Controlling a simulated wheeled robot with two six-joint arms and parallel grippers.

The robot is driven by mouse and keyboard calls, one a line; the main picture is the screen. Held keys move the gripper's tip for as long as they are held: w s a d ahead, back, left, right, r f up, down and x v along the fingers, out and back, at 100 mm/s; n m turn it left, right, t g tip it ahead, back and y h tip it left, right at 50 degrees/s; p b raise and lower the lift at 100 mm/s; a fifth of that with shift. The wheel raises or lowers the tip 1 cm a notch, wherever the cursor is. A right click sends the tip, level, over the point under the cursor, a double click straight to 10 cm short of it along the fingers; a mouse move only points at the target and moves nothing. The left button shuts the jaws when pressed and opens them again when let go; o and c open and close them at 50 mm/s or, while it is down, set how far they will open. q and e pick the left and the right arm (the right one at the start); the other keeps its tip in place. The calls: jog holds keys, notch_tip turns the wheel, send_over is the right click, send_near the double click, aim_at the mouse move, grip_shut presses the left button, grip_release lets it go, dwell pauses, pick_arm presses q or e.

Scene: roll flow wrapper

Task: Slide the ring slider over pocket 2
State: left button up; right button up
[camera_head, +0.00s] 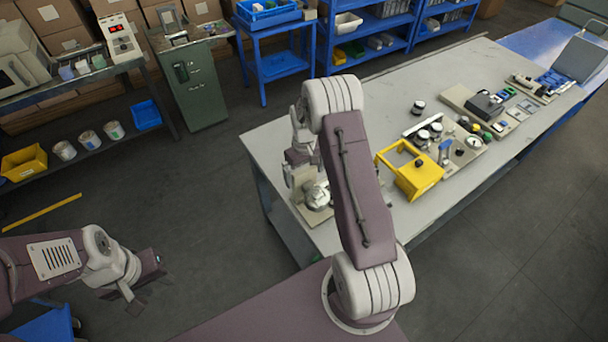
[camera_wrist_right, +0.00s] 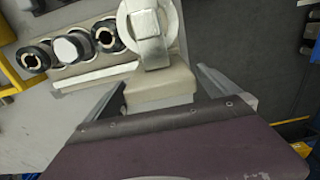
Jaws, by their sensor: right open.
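My right gripper (camera_head: 303,160) is over the left end of the long table, partly hidden by my own arm. In the right wrist view its two fingers are spread (camera_wrist_right: 160,84). A beige block (camera_wrist_right: 160,90) with a pale round part (camera_wrist_right: 147,22) shows between and beyond them; contact cannot be told. In the head view a shiny round part (camera_head: 318,195) sits on a beige base (camera_head: 308,213) below this gripper. I cannot clearly identify the ring slider or pocket 2. My left gripper (camera_head: 138,283) hangs over the floor at lower left; its jaw opening is unclear.
A yellow frame (camera_head: 420,177) stands on the table (camera_head: 365,100) right of my arm. Dark-rimmed round parts show in the right wrist view (camera_wrist_right: 105,35), beside a white cylinder (camera_wrist_right: 70,48). A beige fixture (camera_head: 470,98) lies farther back. The table's near-left surface is mostly bare.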

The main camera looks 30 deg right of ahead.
jog(key=shift+f, duration=0.95)
pick_arm(q)
jog(key=shift+s+r, duration=0.15)
jog(key=shift+r, duration=0.1)
